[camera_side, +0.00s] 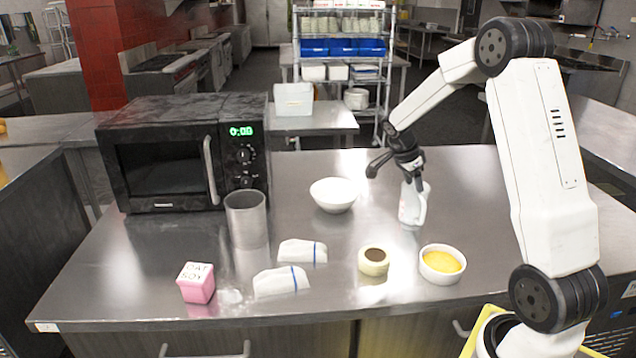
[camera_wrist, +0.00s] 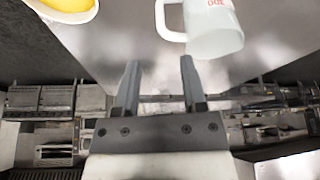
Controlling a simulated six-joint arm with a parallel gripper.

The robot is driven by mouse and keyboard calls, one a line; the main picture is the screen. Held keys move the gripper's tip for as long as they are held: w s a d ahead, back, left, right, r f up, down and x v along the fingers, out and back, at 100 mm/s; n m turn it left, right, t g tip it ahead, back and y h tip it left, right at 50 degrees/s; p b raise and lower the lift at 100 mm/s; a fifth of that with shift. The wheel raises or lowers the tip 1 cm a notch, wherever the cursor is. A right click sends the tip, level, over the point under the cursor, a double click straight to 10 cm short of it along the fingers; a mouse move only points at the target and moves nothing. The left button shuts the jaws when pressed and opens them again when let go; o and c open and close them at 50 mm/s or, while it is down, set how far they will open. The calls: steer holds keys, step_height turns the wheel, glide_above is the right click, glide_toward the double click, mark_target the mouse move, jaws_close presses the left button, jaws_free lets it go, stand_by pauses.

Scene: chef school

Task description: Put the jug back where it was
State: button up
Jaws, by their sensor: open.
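The white jug (camera_side: 411,205) stands on the steel counter toward the right, near the arm, with its handle on the right side in the side view. In the wrist view the jug (camera_wrist: 213,32) shows at the top with red lettering, its handle to the left and its upper part cut off. My gripper (camera_side: 413,180) is at the jug in the side view, overlapping its upper part. In the wrist view my gripper (camera_wrist: 159,68) is open, with nothing between its fingers, and the jug's handle lies just beyond the fingertips. I cannot tell whether they touch.
A white bowl (camera_side: 333,195), a small jar (camera_side: 373,261) and a dish of yellow food (camera_side: 441,264) stand near the jug. A metal cylinder (camera_side: 246,220), two white cloths (camera_side: 281,281), a pink box (camera_side: 196,284) and a black microwave (camera_side: 165,165) are farther left. The counter behind the jug is clear.

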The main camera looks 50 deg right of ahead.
steer(key=s+a+f+n+t+y, duration=0.1)
steer(key=s+a+n+t+y, duration=0.1)
steer(key=a+n, duration=1)
steer(key=s+a+f+n+t+y, duration=0.2)
steer(key=s+a+n, duration=0.2)
steer(key=a+n, duration=0.7)
steer(key=a, duration=0.8)
steer(key=shift+a+f+n+t, duration=0.2)
steer(key=shift+a+n+t, duration=0.15)
steer(key=shift+n+t, duration=0.05)
